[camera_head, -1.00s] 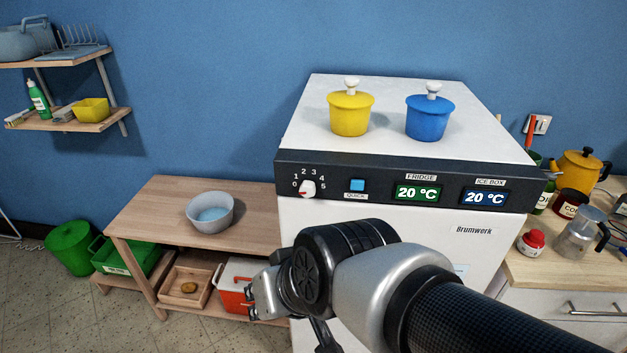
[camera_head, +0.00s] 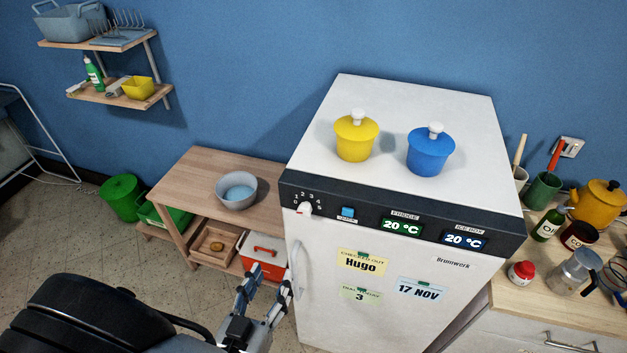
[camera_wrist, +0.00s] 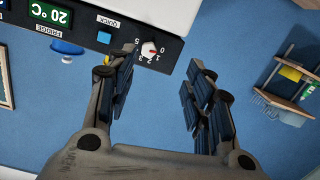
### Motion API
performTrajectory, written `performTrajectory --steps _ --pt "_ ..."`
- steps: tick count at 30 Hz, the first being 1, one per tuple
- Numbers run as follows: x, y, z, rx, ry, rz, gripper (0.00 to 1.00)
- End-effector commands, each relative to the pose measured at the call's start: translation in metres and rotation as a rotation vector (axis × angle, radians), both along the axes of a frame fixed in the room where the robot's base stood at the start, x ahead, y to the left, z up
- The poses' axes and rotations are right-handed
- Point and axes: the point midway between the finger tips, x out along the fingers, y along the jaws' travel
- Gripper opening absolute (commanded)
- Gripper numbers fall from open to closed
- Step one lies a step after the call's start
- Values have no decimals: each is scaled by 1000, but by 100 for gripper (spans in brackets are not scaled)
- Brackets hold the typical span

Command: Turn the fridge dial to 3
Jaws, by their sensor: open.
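The fridge dial (camera_head: 305,209) is a small white knob with a red mark, at the left end of the dark panel on the white fridge (camera_head: 395,105). Numbers 0 to 5 arc over it. The red mark appears to lie toward the low-number side; its exact setting is hard to read. In the wrist view the dial (camera_wrist: 148,49) shows upside down, between and beyond the fingertips. My gripper (camera_head: 264,288) is open and empty, below and left of the dial in the head view and apart from it. Its two fingers (camera_wrist: 159,68) also show in the wrist view.
A blue quick button (camera_head: 348,212) and two 20 °C displays share the panel. Yellow (camera_head: 355,140) and blue (camera_head: 431,155) pots stand on top. Notes, including one with a 3 (camera_head: 360,296), hang on the door. A wooden bench (camera_head: 190,175) with a bowl stands left.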

Motion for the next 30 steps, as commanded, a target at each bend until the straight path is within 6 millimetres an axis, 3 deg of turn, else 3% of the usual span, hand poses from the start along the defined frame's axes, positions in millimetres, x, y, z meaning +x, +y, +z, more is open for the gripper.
performTrajectory --steps 3,8,30 --pt "-11 -3 12 -69 -62 -1 48" --pt "-4 -8 14 -82 -77 -8 48" --pt "131 -58 15 -78 -75 -7 48"
